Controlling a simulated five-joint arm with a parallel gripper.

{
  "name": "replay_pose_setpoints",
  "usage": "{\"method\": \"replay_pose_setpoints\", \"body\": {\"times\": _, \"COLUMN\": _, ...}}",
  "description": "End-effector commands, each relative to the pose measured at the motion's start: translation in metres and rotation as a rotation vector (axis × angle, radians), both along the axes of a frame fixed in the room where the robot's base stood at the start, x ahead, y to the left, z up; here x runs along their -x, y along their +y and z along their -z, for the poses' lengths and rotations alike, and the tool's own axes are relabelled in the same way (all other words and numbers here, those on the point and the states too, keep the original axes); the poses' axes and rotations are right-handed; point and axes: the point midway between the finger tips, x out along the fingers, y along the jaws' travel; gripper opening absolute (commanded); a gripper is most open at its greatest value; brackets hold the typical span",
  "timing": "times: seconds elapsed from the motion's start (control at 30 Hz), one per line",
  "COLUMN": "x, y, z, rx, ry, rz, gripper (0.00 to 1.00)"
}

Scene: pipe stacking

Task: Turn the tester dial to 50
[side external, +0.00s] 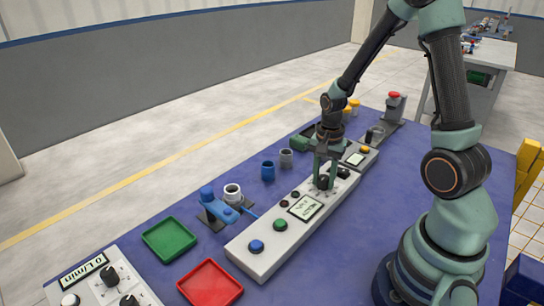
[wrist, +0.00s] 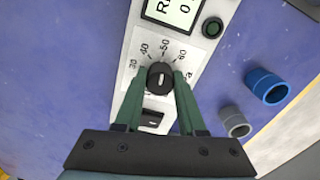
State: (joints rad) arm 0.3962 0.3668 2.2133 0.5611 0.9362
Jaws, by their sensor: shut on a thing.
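The tester (side external: 262,236) is a long white box on the blue table, with a display (side external: 306,207) and buttons. Its dial (wrist: 160,77) is a black knob with a white mark, in the middle of the wrist view. Printed numbers 30, 40, 50 and 60 fan out above the knob. The white mark points up the picture, roughly toward 50; its exact reading is hard to tell. My gripper (side external: 323,178) comes straight down over the tester, its green fingers shut on either side of the knob. In the side view the fingers hide most of the dial.
A black switch (wrist: 153,117) sits close below the dial. A blue pipe (side external: 267,171) and a grey pipe (side external: 286,158) stand behind the tester. A blue clamp fixture (side external: 219,207), a green tray (side external: 169,239) and a red tray (side external: 210,284) lie to the left.

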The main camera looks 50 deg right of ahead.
Motion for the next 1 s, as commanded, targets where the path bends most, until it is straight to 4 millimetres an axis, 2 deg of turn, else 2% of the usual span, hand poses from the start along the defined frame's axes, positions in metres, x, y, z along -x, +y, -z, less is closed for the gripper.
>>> {"method": "replay_pose_setpoints", "body": {"times": 0.07, "x": 0.001, "y": 0.001, "z": 0.000, "rx": -0.002, "ry": 0.005, "rz": -0.001, "gripper": 0.00}}
{"method": "replay_pose_setpoints", "body": {"times": 0.1, "x": 0.001, "y": 0.001, "z": 0.000, "rx": -0.002, "ry": 0.005, "rz": -0.002, "gripper": 0.54}}
{"method": "replay_pose_setpoints", "body": {"times": 0.13, "x": 0.001, "y": 0.001, "z": 0.000, "rx": -0.002, "ry": 0.004, "rz": -0.002, "gripper": 0.66}}
{"method": "replay_pose_setpoints", "body": {"times": 0.17, "x": 0.001, "y": 0.001, "z": 0.000, "rx": -0.001, "ry": 0.003, "rz": -0.002, "gripper": 0.69}}
{"method": "replay_pose_setpoints", "body": {"times": 0.57, "x": 0.000, "y": 0.000, "z": -0.005, "rx": 0.000, "ry": 0.000, "rz": -0.002, "gripper": 0.69}}
{"method": "replay_pose_setpoints", "body": {"times": 0.77, "x": -0.001, "y": 0.000, "z": -0.031, "rx": 0.002, "ry": -0.005, "rz": -0.002, "gripper": 0.69}}
{"method": "replay_pose_setpoints", "body": {"times": 1.0, "x": -0.001, "y": 0.000, "z": -0.078, "rx": 0.003, "ry": -0.006, "rz": -0.002, "gripper": 0.69}}
